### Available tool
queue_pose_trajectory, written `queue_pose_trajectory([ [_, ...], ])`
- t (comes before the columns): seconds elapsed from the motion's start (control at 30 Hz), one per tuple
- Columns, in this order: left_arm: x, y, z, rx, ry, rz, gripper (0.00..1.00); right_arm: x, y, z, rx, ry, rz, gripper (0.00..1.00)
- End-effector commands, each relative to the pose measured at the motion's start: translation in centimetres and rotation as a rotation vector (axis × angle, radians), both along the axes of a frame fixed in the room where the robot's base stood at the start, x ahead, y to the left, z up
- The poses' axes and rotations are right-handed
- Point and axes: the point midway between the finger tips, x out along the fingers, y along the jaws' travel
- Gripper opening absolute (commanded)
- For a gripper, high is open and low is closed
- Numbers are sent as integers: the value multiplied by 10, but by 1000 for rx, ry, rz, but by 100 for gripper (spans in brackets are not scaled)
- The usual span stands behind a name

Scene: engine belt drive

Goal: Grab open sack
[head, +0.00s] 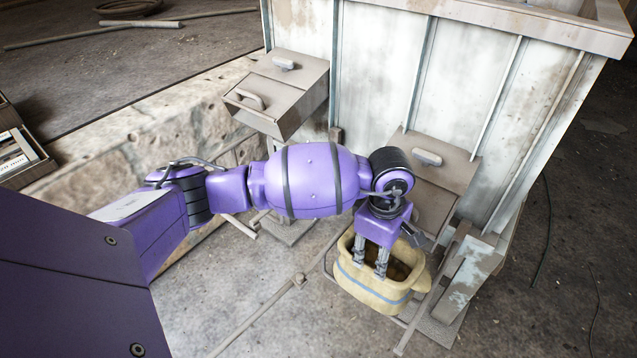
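The open sack (372,293) is pale yellow with a blue stripe and a dark brown inside. It stands upright at the foot of the metal container, right of the picture's centre. My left gripper (369,268) points down over the sack's mouth, with its two grey fingers spread apart. The fingertips reach into or just over the opening; their exact depth and any contact with the rim cannot be told. My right gripper is not in view.
A large rusty white metal container (385,70) stands behind the sack. Two handled boxes, one at left (278,92) and one at right (436,172), stick out from its front. Thin rails surround the sack. Concrete floor (255,290) is open at front left.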

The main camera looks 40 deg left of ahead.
Motion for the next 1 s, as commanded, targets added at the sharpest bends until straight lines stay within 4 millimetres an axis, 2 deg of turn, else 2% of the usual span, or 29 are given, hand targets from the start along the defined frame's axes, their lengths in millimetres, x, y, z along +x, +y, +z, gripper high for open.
queue_pose_trajectory([
  [0.03, 7, 10, -18, 44, -6, -7, 40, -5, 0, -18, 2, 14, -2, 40],
  [0.1, 4, 11, -38, 48, 6, -9, 40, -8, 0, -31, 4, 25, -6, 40],
  [0.23, 3, 10, -57, 46, 17, -8, 40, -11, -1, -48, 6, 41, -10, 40],
  [0.73, 1, 10, -97, 40, 23, -6, 40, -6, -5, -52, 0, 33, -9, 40],
  [1.0, 0, 11, -137, 40, 24, -6, 40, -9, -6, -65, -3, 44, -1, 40],
])
